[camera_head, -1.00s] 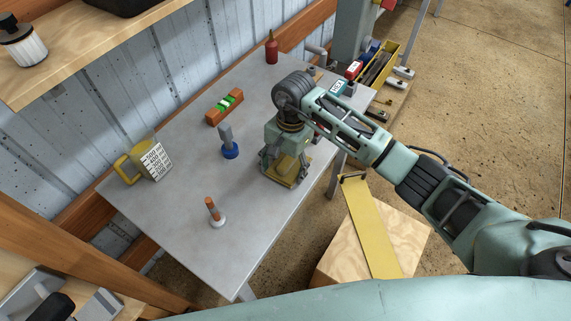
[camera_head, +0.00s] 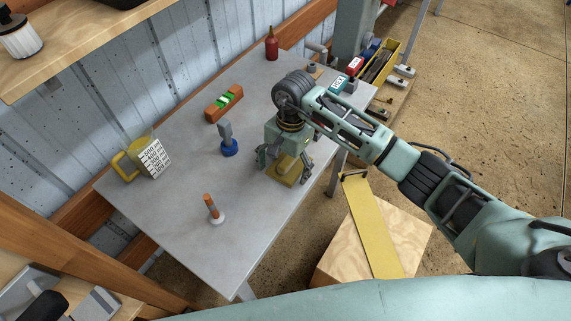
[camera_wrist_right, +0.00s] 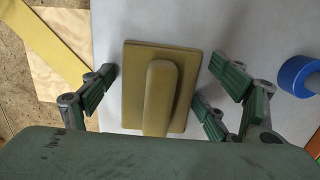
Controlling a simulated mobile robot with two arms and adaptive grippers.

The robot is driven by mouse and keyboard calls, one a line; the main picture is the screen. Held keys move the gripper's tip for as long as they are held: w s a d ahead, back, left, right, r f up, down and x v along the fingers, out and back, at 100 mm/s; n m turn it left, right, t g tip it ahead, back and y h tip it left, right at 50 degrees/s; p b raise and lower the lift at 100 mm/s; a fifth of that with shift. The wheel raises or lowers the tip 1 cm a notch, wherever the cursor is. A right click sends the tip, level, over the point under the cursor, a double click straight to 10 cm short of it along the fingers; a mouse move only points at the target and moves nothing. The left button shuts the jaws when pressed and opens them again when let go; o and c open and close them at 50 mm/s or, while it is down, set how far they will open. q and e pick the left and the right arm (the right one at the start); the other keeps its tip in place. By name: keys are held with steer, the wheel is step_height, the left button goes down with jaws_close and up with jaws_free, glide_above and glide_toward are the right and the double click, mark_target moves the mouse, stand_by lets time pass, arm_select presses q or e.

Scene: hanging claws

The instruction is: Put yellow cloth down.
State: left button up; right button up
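The yellow thing (camera_head: 286,174) that matches the task's cloth looks like a flat rectangular pad with a raised rounded grip. It lies on the grey table (camera_head: 185,190) near its right edge. The right wrist view shows the pad (camera_wrist_right: 134,75) flat on the table top. My right gripper (camera_head: 284,160) points down over it with its fingers spread. In the right wrist view, the fingers (camera_wrist_right: 160,82) stand on both sides of the pad with small gaps. My left gripper is not in view.
On the table stand a yellow measuring jug (camera_head: 127,165), a blue-based tool (camera_head: 229,147), an orange-handled piece (camera_head: 212,208), an orange-brown block (camera_head: 222,104) and a red bottle (camera_head: 271,45). A wooden box (camera_head: 345,250) with a yellow strip (camera_head: 369,225) stands right of the table.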

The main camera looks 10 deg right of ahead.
mark_target(289, 158)
steer(key=shift+r, duration=0.2)
steer(key=shift+r+p, duration=0.2)
steer(key=shift+p, duration=0.15)
steer(key=shift+r+p, duration=0.5)
steer(key=shift+p, duration=0.05)
step_height(289, 158, up, 12)
steer(key=w+d+b, duration=0.1)
steer(key=b, duration=0.1)
steer(key=shift+f+b, duration=0.2)
steer(key=shift+b, duration=0.1)
steer(key=shift+f, duration=0.1)
